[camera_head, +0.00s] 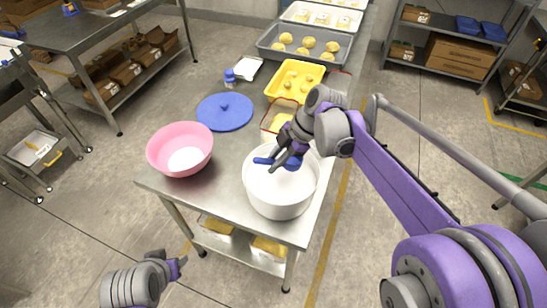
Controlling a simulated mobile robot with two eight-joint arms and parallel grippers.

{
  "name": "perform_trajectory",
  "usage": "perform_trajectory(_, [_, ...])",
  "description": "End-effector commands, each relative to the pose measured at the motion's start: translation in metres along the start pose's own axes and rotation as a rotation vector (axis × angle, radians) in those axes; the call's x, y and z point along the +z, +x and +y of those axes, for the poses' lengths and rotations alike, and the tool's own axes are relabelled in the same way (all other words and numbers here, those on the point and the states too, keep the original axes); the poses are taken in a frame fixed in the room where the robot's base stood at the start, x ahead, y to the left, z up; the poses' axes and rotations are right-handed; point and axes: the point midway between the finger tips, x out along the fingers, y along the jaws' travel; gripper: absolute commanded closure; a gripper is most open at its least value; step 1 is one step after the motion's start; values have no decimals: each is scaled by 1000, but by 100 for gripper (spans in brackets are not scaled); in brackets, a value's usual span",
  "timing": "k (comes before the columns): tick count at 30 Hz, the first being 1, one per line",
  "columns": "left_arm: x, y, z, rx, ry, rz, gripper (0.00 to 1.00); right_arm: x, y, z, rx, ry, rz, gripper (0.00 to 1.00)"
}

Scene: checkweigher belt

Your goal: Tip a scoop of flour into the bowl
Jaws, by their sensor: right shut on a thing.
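My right gripper (284,160) is shut on a blue scoop (263,160) over the open top of a white tub (281,204). The scoop's handle end sticks out left of the fingers. Another blue part of it shows to the right, partly behind the gripper. Whether it holds flour cannot be seen. The inside of the tub looks white. A pink bowl (161,150) stands to the left on the same table, apart from the tub, with a white patch at its bottom. My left gripper (180,267) is low at the bottom left, away from the table; its fingers are small and unclear.
A round blue lid (225,112) lies behind the pink bowl on the steel table (222,188). Behind the tub stand a small box, a yellow tray (295,77) and a grey tray (343,56) with dough pieces. The table between bowl and tub is clear.

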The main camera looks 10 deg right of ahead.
Motion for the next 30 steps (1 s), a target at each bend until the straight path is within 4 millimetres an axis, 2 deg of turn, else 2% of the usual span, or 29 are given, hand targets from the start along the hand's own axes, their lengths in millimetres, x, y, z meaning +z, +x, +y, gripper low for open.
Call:
perform_trajectory(1, [6, 5, 0, 0, 0, -5, 50, 4, 8, -2, -2, 1, 1, 100])
perform_trajectory(21, [39, 40, 0, 0, 0, -31, 50, 36, 65, -12, 0, 0, 0, 100])
perform_trajectory(30, [48, 49, 0, 0, 0, -36, 50, 45, 82, -15, 0, 0, 0, 100])
